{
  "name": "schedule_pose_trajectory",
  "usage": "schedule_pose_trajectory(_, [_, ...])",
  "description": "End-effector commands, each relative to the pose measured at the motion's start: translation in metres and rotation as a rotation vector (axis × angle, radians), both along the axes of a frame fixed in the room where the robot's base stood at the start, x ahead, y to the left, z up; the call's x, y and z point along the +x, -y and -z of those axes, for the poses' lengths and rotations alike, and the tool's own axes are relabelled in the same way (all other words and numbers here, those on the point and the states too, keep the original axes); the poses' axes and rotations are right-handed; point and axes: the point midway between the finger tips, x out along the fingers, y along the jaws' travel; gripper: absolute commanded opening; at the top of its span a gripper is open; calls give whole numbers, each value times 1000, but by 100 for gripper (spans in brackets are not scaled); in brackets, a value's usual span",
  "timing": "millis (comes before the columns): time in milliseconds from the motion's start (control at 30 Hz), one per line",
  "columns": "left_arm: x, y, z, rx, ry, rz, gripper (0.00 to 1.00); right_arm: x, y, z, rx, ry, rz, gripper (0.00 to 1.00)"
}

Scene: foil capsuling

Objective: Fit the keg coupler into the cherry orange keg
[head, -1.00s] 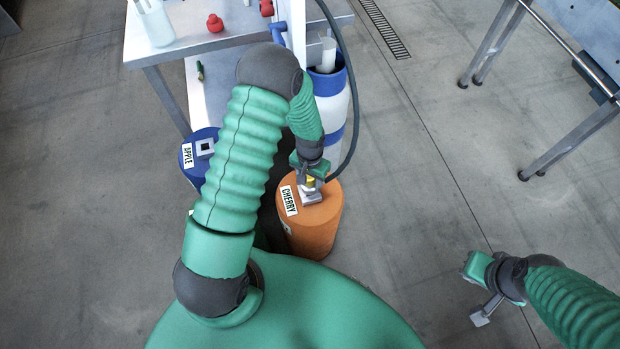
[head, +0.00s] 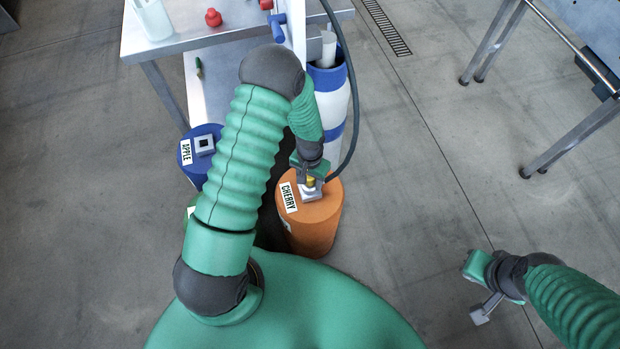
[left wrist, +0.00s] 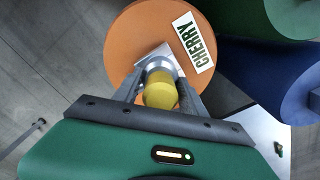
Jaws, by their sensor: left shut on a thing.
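The cherry orange keg (head: 318,228) stands on the floor in front of me with a white CHERRY label on its top; it also shows in the left wrist view (left wrist: 125,38). The keg coupler (left wrist: 160,88), yellow above a silver collar, is held in my left gripper (head: 309,180). The coupler is at the square grey fitting on the keg top; I cannot tell whether it is seated. In the left wrist view the fingers close on the coupler from both sides. My right gripper (head: 482,292) hangs over the floor at the lower right, away from the keg.
A blue APPLE keg (head: 190,168) stands to the left, and a green keg (left wrist: 245,10) is partly hidden. A dark hose (head: 354,110) curves down to the coupler. A blue-and-white cylinder (head: 328,105) and a metal table (head: 190,38) stand behind.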

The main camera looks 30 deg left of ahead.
Motion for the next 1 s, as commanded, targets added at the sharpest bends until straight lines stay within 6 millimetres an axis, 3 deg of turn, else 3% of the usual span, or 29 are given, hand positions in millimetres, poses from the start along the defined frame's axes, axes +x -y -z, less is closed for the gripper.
schedule_pose_trajectory(67, [0,0,3,0,1,0,0,0,0,2,0,0,0,0])
schedule_pose_trajectory(100, [0,0,2,0,1,0,51,0,0,1,0,0,0,0])
schedule_pose_trajectory(267, [0,0,2,0,1,0,72,0,0,1,0,0,0,0])
schedule_pose_trajectory(667, [0,0,-6,0,0,0,74,0,0,-1,0,0,0,0])
schedule_pose_trajectory(767, [2,-1,-25,1,4,-1,74,0,0,-5,0,0,0,0])
schedule_pose_trajectory(1000, [2,-1,-97,1,5,-1,74,0,0,-16,0,0,0,0])
